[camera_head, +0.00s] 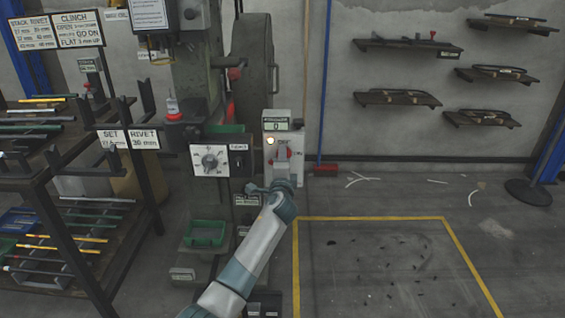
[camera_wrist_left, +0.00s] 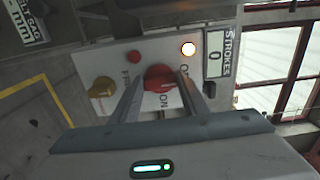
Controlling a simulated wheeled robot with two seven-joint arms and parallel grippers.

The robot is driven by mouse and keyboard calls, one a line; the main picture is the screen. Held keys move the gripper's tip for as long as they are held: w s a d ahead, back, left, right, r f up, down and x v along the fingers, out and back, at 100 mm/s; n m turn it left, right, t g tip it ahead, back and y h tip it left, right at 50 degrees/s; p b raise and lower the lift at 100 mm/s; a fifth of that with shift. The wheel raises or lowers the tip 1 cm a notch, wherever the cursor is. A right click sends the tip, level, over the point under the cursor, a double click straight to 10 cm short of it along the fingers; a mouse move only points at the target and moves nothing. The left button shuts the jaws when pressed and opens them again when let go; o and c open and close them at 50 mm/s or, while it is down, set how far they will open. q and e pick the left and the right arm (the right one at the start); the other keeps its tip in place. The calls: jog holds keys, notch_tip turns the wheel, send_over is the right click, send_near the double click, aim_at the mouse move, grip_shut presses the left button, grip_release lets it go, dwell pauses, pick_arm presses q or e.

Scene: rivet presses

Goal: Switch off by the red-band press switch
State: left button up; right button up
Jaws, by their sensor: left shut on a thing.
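A pale grey switch box (camera_head: 297,140) is mounted on the press (camera_head: 205,85) in the head view. Its red rotary switch (camera_wrist_left: 158,76) is in the middle of the panel in the left wrist view, with ON and another partly covered label beside it. My left gripper (camera_head: 283,160) is at the box, and in the left wrist view its two fingers (camera_wrist_left: 163,92) are shut on the red switch from both sides. A pale lamp (camera_wrist_left: 188,49) on the panel is lit. The counter (camera_wrist_left: 215,54) marked STROKES reads 0. My right gripper is not in view.
A small red button (camera_wrist_left: 133,57) and a yellow knob (camera_wrist_left: 102,87) share the panel near the fingers. A dial box (camera_head: 211,160) is left of the switch box. A rack (camera_head: 75,175) with rods stands at left.

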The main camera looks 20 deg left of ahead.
pick_arm(q)
jog(key=shift+f, duration=0.1)
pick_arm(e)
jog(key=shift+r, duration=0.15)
pick_arm(q)
jog(key=o, duration=1.1)
jog(key=shift+c, duration=0.2)
jog(key=shift+s, duration=0.1)
jog(key=p+v, duration=0.2)
jog(key=v, duration=1.5)
jog(key=shift+s+p, duration=0.2)
jog(key=shift+p, duration=0.2)
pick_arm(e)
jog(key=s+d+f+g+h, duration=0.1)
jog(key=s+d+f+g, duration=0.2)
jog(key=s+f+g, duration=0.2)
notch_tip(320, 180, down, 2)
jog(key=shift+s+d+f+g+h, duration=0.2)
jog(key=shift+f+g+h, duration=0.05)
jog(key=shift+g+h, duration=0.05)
